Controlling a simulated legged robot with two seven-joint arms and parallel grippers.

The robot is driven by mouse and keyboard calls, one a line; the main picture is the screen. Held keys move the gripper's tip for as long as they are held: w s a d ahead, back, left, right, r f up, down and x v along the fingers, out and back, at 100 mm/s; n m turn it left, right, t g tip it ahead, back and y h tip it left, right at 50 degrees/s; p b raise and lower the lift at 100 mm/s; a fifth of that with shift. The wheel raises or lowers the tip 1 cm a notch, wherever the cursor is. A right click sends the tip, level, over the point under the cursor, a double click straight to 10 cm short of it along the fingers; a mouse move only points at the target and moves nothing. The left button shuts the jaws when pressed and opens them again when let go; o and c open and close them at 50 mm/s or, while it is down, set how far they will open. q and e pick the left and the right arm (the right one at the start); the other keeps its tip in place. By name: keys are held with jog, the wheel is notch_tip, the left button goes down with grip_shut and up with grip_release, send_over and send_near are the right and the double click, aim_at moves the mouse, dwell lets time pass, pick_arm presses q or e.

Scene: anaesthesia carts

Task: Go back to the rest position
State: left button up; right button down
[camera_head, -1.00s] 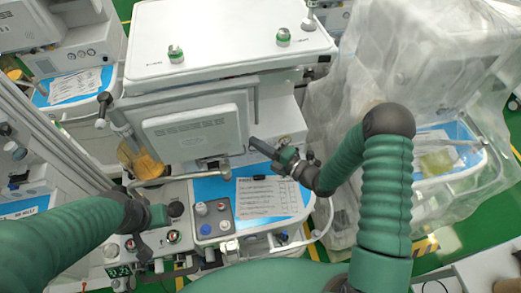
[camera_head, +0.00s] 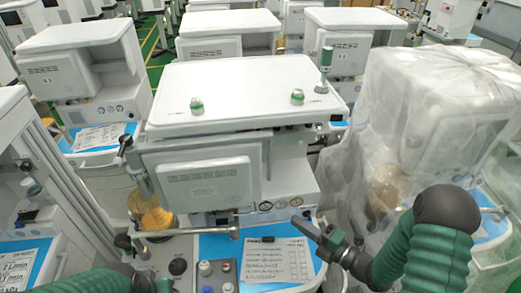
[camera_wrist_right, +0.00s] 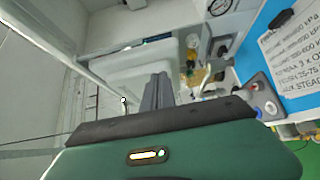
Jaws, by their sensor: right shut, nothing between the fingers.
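My right gripper (camera_head: 308,226) points left over the front of the anaesthesia cart, near its blue work surface (camera_head: 222,246). Its dark fingers are shut and empty. In the right wrist view the closed fingers (camera_wrist_right: 157,90) stand up in the middle, with the cart beyond them. My left arm enters at the lower left of the head view.
A white cart monitor (camera_head: 207,185) stands straight ahead. A printed sheet (camera_head: 278,262) lies on the blue surface below my right gripper. A plastic-covered cart (camera_head: 425,120) stands close on the right. More carts fill the background.

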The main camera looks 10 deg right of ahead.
jog(key=w+d+f+m+g+h+b, duration=0.3)
jog(key=w+f+m+h+b, duration=0.1)
jog(key=f+m+h, duration=0.35)
jog(key=s+a+f+m+g+h+b, duration=0.1)
jog(key=s+m+g, duration=0.3)
jog(key=s+m, duration=0.5)
jog(key=s+a+f+m+g+h+b, duration=0.1)
jog(key=s+m+g+h+b, duration=0.1)
jog(key=s+m, duration=0.6)
jog(key=shift+s+f+m+g+h+b, duration=0.3)
jog(key=shift+s+m+g+b, duration=0.2)
jog(key=shift+g, duration=0.6)
jog(key=shift+a+r, duration=0.1)
jog(key=shift+a, duration=0.1)
jog(key=shift+w, duration=0.1)
